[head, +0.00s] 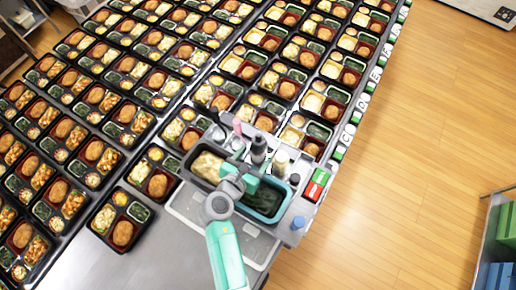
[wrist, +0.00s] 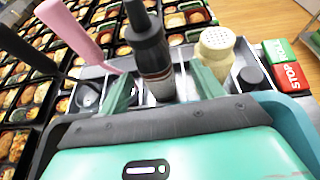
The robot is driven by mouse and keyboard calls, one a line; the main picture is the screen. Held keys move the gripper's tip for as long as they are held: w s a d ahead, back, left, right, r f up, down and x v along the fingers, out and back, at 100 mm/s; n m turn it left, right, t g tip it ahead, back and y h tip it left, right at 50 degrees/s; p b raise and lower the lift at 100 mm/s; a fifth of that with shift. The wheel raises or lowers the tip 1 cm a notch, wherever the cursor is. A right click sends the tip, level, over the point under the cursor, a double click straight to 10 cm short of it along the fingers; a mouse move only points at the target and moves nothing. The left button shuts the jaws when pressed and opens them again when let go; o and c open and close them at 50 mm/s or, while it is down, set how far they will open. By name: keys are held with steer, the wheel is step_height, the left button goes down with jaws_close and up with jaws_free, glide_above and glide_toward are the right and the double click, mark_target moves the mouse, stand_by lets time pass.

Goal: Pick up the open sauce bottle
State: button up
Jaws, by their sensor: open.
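A dark sauce bottle with a black tapering nozzle (wrist: 150,50) stands upright in the caddy behind my gripper; it also shows in the head view (head: 258,148). I cannot tell from the nozzle whether it is open. My gripper (wrist: 164,82) is open, with one green finger on each side of the bottle's lower body in the wrist view. The fingers look apart from the bottle, and nothing is held. In the head view my gripper (head: 250,172) is just in front of the bottle. The bottle's base is partly hidden.
A cream shaker (wrist: 216,46) stands close right of the bottle, and a pink handle (wrist: 76,24) leans at its left. A black cap (wrist: 251,75) and a red STOP block (wrist: 289,76) are further right. Several filled bento trays (head: 124,233) cover the table. A blue-capped item (head: 298,222) sits at the caddy's right.

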mark_target(258, 137)
steer(key=x, duration=0.4)
steer(key=shift+w+a, duration=0.1)
steer(key=shift+w, duration=0.25)
steer(key=shift+c, duration=0.3)
steer(key=c, duration=0.7)
steer(key=shift+r, duration=0.1)
step_height(258, 137, up, 10)
steer(key=shift+p, duration=0.85)
steer(key=shift+o, duration=0.5)
steer(key=shift+s, duration=0.15)
